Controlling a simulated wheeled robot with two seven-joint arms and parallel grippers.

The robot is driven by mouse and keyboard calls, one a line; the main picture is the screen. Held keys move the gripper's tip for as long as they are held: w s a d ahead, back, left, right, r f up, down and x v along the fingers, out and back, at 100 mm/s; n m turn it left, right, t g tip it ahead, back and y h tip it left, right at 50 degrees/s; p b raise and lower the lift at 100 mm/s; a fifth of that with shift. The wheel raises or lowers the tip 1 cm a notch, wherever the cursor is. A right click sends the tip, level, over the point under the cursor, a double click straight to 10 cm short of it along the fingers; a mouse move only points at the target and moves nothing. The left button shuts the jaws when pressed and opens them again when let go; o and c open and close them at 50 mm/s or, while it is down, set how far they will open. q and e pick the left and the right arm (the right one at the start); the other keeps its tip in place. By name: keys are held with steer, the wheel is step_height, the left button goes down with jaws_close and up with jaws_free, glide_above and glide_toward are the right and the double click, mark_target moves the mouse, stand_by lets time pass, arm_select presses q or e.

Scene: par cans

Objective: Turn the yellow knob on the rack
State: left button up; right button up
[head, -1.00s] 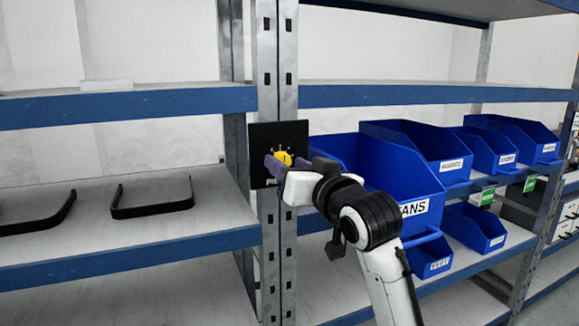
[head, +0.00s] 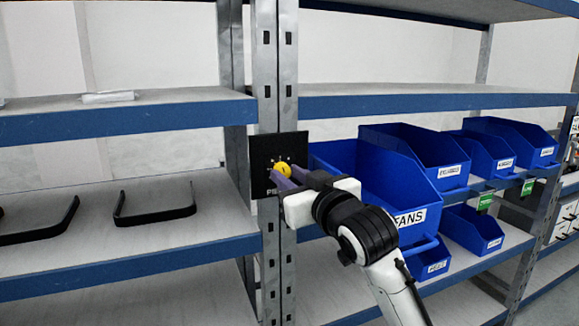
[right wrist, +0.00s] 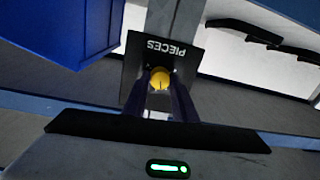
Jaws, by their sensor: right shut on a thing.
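The yellow knob (head: 283,171) sits on a black square panel (head: 262,150) fixed to the grey rack post. My right gripper (head: 286,177) reaches in from the lower right, its purple fingers shut on the knob. In the right wrist view the knob (right wrist: 160,80) shows between the two fingertips (right wrist: 161,87), with a small dark mark on its face. The panel (right wrist: 190,62) there carries the word PIECES, upside down in that view. In the head view the gripper hides the panel's lower right. My left gripper is not in view.
Blue bins (head: 375,180) stand on the shelf just right of the panel, close to my right arm. Black curved handles (head: 155,215) lie on the left shelf. A blue shelf edge (head: 130,115) runs above. The space in front of the left shelves is clear.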

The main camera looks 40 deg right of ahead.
steer(key=shift+r+n+p, duration=0.3)
steer(key=shift+n+p, duration=0.15)
steer(key=shift+n, duration=0.15)
steer(key=shift+n+p, duration=0.4)
steer(key=n+p, duration=0.2)
steer(key=shift+n, duration=0.3)
steer(key=shift+f+n+g+p, duration=0.1)
steer(key=shift+n+g+p, duration=0.2)
steer(key=shift+n+p, duration=0.45)
steer(key=n, duration=0.2)
steer(key=shift+n+h, duration=0.3)
steer(key=shift+n, duration=1.55)
steer(key=shift+a, duration=0.1)
